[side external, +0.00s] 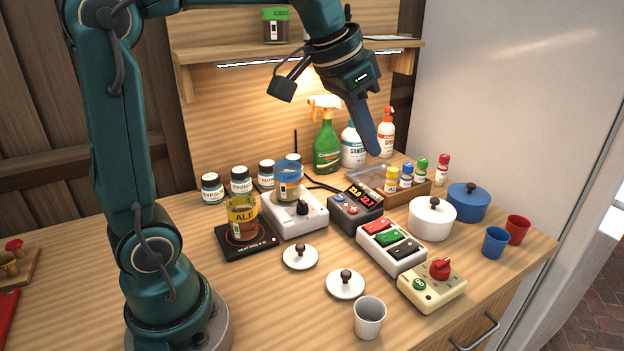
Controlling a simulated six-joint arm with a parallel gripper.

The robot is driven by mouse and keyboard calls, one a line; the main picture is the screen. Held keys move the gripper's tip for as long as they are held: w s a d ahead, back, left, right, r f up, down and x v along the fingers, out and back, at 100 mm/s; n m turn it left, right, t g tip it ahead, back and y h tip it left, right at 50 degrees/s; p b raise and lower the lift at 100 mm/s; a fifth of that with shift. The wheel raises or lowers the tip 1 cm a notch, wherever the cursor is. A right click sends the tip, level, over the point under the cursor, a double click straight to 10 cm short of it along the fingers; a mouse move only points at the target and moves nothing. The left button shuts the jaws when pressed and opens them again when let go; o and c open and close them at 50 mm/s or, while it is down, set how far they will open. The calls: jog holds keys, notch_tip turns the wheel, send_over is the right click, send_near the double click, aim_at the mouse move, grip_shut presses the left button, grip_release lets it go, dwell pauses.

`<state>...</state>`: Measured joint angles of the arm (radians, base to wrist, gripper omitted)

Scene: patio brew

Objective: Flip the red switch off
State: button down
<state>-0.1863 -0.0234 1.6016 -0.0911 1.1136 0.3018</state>
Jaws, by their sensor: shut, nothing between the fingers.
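A white switch box (383,260) stands on the wooden table right of centre. It carries a red switch (378,226) at its far end, with a green and a black switch nearer. The red switch is small here, and I cannot tell which way it is tilted. My gripper (374,151) points down, shut and empty, with blue fingers. In the picture it is above the red switch, in front of the spray bottles, and touches nothing that I can see.
A controller with red digits (356,206) stands just behind the switch box. A cream box with a red knob (440,269) is in front to its right. A white pot (432,220) is on the right. Lids and a white cup (369,318) lie nearer.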

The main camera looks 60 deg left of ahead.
aim_at(382, 220)
jog(key=w+a+f+n+g, duration=0.1)
jog(key=w+a+f, duration=0.3)
jog(key=shift+w+a+f, duration=0.25)
jog(key=shift+f, duration=0.1)
jog(key=x, duration=0.9)
jog(key=s+x, duration=0.1)
jog(key=x, duration=0.4)
jog(key=shift+s+f, duration=0.1)
jog(key=shift+f, duration=0.05)
